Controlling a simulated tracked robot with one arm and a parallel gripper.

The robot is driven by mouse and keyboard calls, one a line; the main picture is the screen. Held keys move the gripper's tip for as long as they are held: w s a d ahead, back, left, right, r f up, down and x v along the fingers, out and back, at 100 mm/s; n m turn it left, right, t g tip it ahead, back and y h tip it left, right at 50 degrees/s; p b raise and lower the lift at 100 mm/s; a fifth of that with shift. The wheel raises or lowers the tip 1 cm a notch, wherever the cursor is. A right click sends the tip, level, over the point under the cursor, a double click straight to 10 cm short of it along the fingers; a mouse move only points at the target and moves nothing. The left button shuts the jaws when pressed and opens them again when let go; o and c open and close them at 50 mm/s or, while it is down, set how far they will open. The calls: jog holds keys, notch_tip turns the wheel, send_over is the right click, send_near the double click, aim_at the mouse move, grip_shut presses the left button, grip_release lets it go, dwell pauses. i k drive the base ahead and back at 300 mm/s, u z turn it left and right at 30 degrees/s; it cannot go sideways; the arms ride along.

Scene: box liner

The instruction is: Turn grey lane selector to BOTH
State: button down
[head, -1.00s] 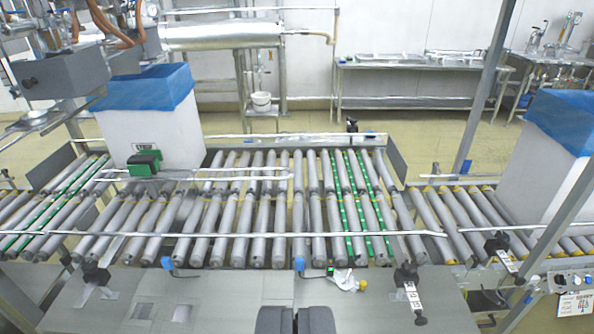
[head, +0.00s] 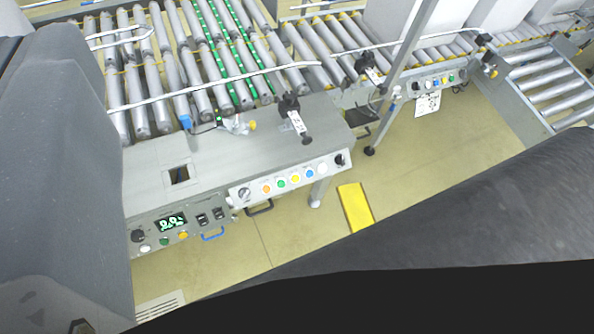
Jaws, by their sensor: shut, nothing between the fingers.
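A small greyish rotary knob (head: 244,193) sits at the left end of the sloped light-grey button panel (head: 325,163), on the front edge of the conveyor table. It looks like the grey lane selector, but its labels and pointer position are too small to read. A black knob (head: 339,160) sits at the right end of the same panel. Orange, green, yellow, blue and white buttons lie in a row between them. My gripper's fingertips do not show now. Large dark parts of my own arm fill the left side and lower right, well in front of the panel.
A lower panel (head: 165,230) with a lit green display, a black knob and small buttons hangs at the left. Black clamp handles (head: 292,115) stand on the table. A yellow block (head: 355,207) lies on the open floor. Another control panel (head: 437,82) is farther right.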

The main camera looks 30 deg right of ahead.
aim_at(244, 193)
jog(key=z, duration=0.9)
jog(key=k, duration=1.3)
jog(key=u, duration=0.85)
jog(key=i, duration=1)
